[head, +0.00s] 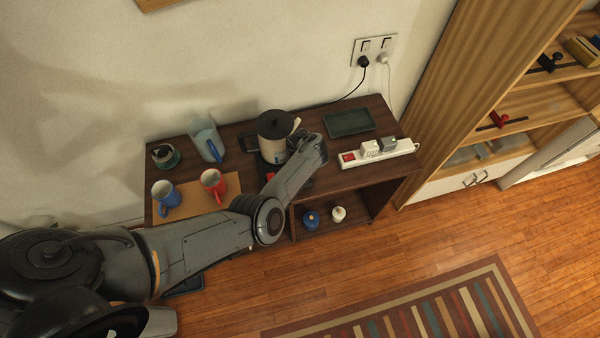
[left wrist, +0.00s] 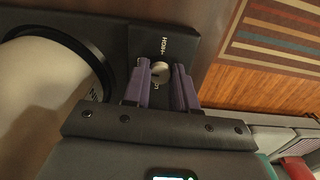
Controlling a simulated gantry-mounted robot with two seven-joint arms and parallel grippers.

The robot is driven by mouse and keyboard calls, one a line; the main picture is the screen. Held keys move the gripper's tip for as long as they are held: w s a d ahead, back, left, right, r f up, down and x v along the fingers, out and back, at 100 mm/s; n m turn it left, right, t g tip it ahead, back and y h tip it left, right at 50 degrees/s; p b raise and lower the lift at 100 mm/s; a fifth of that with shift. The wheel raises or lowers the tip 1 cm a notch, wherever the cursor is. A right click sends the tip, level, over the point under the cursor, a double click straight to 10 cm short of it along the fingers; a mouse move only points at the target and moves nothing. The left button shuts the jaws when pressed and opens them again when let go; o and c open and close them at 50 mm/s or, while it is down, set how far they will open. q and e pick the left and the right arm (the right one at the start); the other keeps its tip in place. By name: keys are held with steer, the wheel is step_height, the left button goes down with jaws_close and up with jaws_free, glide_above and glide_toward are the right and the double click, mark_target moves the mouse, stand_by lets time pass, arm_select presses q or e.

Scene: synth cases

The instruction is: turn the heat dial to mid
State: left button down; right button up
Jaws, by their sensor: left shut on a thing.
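The heat dial (left wrist: 160,73) is a small round metallic knob on a dark control panel (left wrist: 184,40) in the left wrist view. White lettering is printed beside it, with "HIGH" readable. My left gripper (left wrist: 162,67) is shut on the dial, with a purple finger on each side of it. I cannot tell the dial's setting. In the head view a pale vessel with a dark lid (head: 275,124) stands at the back of the brown table, and my left arm reaches to its front. My arm hides the dial and the fingertips there. My right gripper is not in view.
A white power strip (head: 403,151) with a red switch and plugs lies at the right. A dark tray (head: 350,122) is behind it. A blue mug (head: 165,193), a red mug (head: 212,182), a jug (head: 205,138) and a small jar (head: 165,156) stand at the left.

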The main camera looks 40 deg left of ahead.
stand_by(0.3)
arm_select(q)
steer(key=c, duration=0.9)
jaws_free()
steer(key=shift+r, duration=0.1)
step_height(320, 180, up, 11)
steer(key=p, duration=0.3)
steer(key=shift+f, duration=0.2)
